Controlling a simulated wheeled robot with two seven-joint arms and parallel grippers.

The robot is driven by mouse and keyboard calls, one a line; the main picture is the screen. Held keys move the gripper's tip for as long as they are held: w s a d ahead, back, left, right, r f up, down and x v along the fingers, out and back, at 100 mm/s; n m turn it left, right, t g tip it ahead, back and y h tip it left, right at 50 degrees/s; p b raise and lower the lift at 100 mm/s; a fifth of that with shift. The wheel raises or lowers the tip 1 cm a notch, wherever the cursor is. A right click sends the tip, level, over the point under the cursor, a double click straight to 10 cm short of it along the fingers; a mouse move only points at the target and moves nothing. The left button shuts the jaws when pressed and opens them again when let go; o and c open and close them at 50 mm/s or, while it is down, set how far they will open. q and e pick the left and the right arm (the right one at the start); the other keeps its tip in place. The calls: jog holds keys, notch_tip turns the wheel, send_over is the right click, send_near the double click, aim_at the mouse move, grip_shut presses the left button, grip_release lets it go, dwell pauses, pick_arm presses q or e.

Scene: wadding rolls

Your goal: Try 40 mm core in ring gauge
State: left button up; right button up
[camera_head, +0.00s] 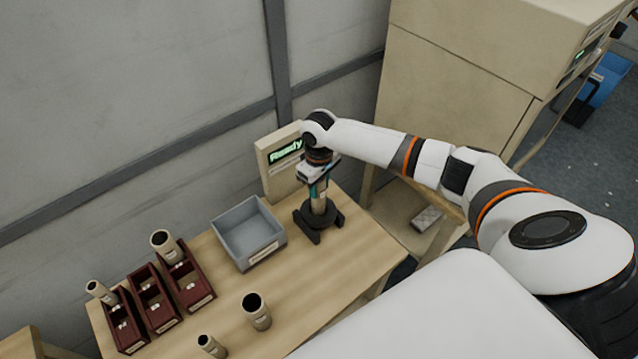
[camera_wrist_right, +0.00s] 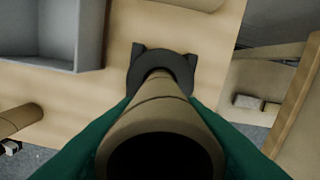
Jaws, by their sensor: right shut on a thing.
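My right gripper (camera_head: 318,187) is shut on a tan cardboard core (camera_head: 319,205), held upright over the dark ring gauge (camera_head: 334,222) on the table. In the right wrist view the core (camera_wrist_right: 152,112) stands between green fingers, its open top towards the camera. Its far end meets the ring gauge (camera_wrist_right: 183,72); I cannot tell how deep it sits in the ring. My left gripper is out of view.
A grey bin (camera_head: 232,253) stands left of the gauge, a display reading "Ready" (camera_head: 283,160) behind it. Two more cores (camera_head: 257,314) (camera_head: 211,346) stand at the front. Table between is clear.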

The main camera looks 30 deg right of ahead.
jog(key=shift+f, duration=2.05)
dwell(1.9)
jog(key=shift+p, duration=0.3)
dwell(1.5)
notch_tip(320, 180, up, 3)
jog(key=p, duration=0.3)
jog(key=shift+r, duration=3.55)
